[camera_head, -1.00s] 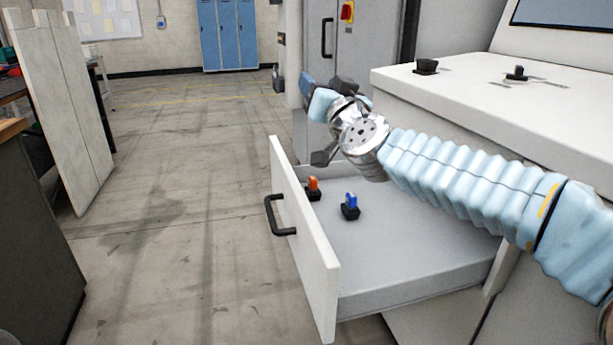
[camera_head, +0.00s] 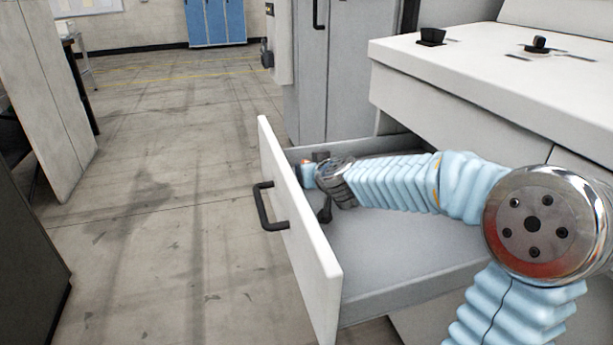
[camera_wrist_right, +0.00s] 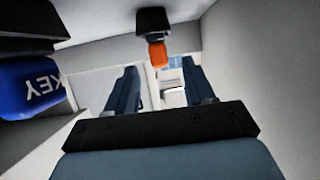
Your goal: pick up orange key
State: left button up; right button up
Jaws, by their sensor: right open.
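The orange key (camera_wrist_right: 157,54) sits in a black holder (camera_wrist_right: 152,20) at the upper middle of the right wrist view. In the head view only a sliver of orange (camera_head: 305,161) shows behind my right gripper (camera_head: 315,180), inside the open drawer. My right gripper's two fingers, also in the wrist view (camera_wrist_right: 162,76), are spread apart and empty. The orange key appears ahead of the gap between them, and contact cannot be told. My left gripper is out of view.
The blue key (camera_wrist_right: 28,90) is close at the left of the wrist view; my arm hides it in the head view. The drawer front (camera_head: 300,225) with its black handle (camera_head: 265,207) and the drawer walls surround the gripper. A white cabinet top (camera_head: 470,75) stands behind.

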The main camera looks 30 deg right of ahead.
jog(key=b+x, duration=0.1)
jog(key=x, duration=0.3)
jog(key=shift+w+d+f, duration=0.1)
jog(key=shift+w, duration=0.25)
jog(key=shift+w+d, duration=0.1)
jog(key=shift+w, duration=0.15)
jog(key=shift+c, duration=0.4)
grip_shut()
